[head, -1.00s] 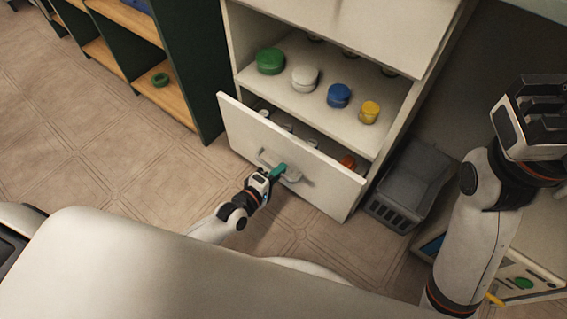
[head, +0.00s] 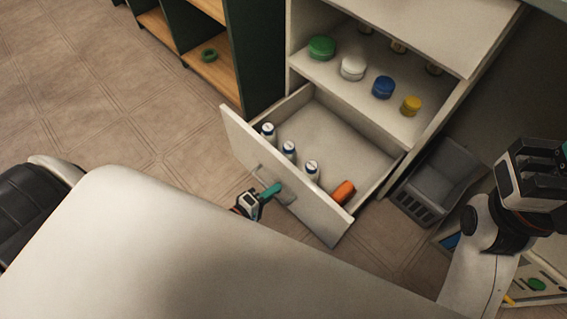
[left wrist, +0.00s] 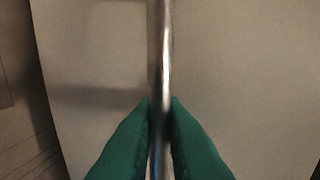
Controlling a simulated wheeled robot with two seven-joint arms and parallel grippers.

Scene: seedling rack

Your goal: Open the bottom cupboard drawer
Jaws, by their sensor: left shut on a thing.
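The bottom cupboard drawer (head: 325,222) stands pulled well out of the white cupboard (head: 312,13). Inside it are several white bottles with blue caps (head: 289,149) and an orange cylinder (head: 343,190) lying on its side. My left gripper (head: 272,191) is at the drawer front, shut on the drawer handle. In the left wrist view, the green fingers close on both sides of the metal handle bar (left wrist: 160,60). My right gripper (head: 541,170) is raised at the right, away from the drawer; its fingers are not clear enough to tell open from shut.
On the shelf above stand a green jar (head: 321,47), a white jar (head: 353,68), a blue jar (head: 383,87) and a yellow jar (head: 410,105). A grey crate (head: 438,182) is on the floor right of the drawer. A dark green shelf unit (head: 262,50) stands left; the floor at left is clear.

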